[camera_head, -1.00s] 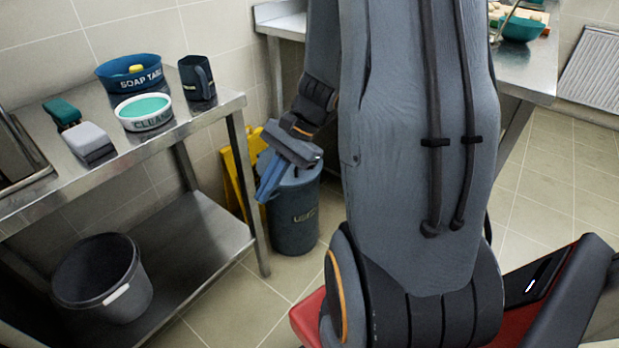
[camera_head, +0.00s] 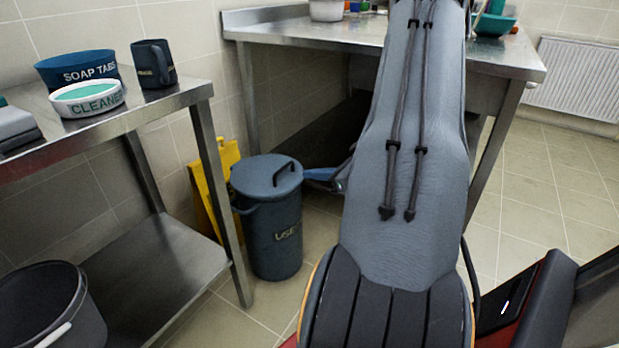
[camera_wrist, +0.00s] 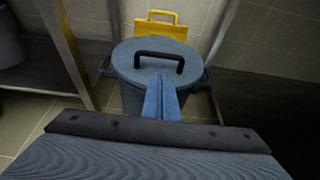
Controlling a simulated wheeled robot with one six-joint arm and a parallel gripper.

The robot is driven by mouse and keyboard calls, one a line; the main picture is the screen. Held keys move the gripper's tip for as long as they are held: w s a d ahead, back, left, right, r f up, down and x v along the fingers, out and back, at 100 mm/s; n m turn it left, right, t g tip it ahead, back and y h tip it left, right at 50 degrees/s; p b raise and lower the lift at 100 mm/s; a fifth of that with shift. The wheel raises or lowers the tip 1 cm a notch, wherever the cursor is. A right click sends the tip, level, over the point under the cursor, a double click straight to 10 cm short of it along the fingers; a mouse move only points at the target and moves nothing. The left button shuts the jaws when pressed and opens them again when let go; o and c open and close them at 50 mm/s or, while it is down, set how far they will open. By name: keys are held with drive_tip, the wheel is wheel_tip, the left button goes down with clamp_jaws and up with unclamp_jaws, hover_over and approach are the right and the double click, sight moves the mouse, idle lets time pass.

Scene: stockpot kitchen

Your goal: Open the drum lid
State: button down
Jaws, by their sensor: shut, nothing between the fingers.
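The blue-grey drum (camera_head: 274,240) stands on the tiled floor between the metal shelf unit and the steel table. Its round lid (camera_head: 262,172) is on top, with a dark arched handle. In the wrist view the lid (camera_wrist: 133,69) and its handle (camera_wrist: 160,55) lie just beyond my fingertips. My gripper (camera_wrist: 161,80) is shut and empty, its blue fingers together and pointing at the near side of the lid. In the head view my gripper (camera_head: 318,176) shows to the right of the drum, partly hidden behind my arm.
A yellow folded sign (camera_head: 209,200) stands behind the drum. The metal shelf unit (camera_head: 185,262) is close on the left, with a grey bucket (camera_head: 45,310) on its lower shelf. The steel table (camera_head: 300,30) stands behind. Open floor lies to the right.

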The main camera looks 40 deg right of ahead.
sight(294, 182)
drive_tip(key=b+x, duration=0.1)
drive_tip(key=x, duration=0.6)
drive_tip(key=shift+w+a+f+b, duration=0.1)
drive_tip(key=shift+w+b, duration=0.2)
